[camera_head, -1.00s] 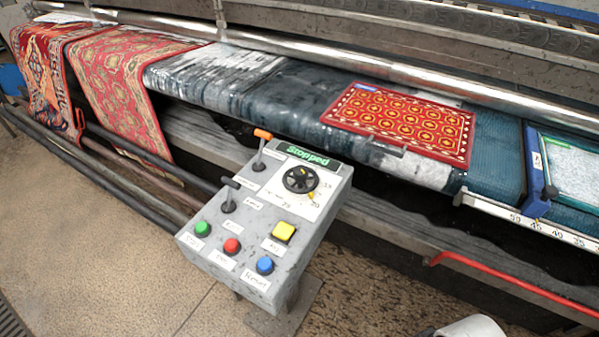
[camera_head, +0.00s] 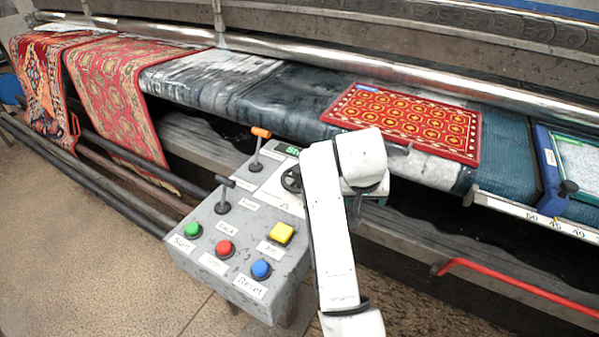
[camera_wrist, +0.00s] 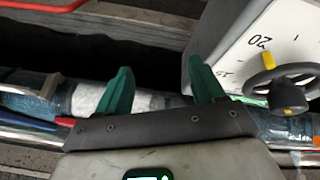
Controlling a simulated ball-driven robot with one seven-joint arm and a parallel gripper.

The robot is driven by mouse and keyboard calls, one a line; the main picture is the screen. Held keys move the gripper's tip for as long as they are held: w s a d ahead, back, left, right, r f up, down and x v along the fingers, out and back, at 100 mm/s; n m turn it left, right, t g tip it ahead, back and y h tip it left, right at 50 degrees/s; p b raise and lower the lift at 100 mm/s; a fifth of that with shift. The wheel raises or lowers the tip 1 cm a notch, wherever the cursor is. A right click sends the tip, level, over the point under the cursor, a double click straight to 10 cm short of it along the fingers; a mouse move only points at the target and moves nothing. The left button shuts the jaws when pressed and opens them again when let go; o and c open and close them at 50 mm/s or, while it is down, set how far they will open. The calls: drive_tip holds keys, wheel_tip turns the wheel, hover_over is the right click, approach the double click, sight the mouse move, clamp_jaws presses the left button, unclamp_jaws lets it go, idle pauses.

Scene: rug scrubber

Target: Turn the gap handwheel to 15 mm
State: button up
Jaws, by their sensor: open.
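The gap handwheel (camera_wrist: 285,90) is a dark spoked wheel with a round hub at the right of the wrist view, on a white dial plate (camera_wrist: 245,50). A yellow pointer (camera_wrist: 267,60) stands near the mark that looks like 20. Another mark lies to the left, too small to read surely. In the head view only the left part of the handwheel (camera_head: 291,180) shows, and my arm hides the rest. My gripper (camera_wrist: 162,88) is open and empty, its two green fingers apart. The right finger is beside the panel, left of the wheel, not around it.
The grey control panel (camera_head: 213,257) carries two levers, an orange one (camera_head: 261,133) and a black one (camera_head: 225,183), and several push buttons. Behind it, a red patterned rug (camera_head: 420,125) lies on the wet bed. A red bar (camera_head: 515,285) runs at the right.

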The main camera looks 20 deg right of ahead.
drive_tip(key=w+a+r+m+b, duration=0.1)
drive_tip(key=w+a+r+b, duration=0.1)
drive_tip(key=w+a+r, duration=0.45)
drive_tip(key=y+b, duration=0.1)
drive_tip(key=y, duration=0.1)
approach(299, 168)
drive_tip(key=b+x, duration=0.1)
drive_tip(key=x, duration=0.8)
drive_tip(key=shift+w+d, duration=0.1)
drive_tip(key=shift+c, duration=0.3)
drive_tip(key=c, duration=1)
drive_tip(key=shift+r, duration=0.1)
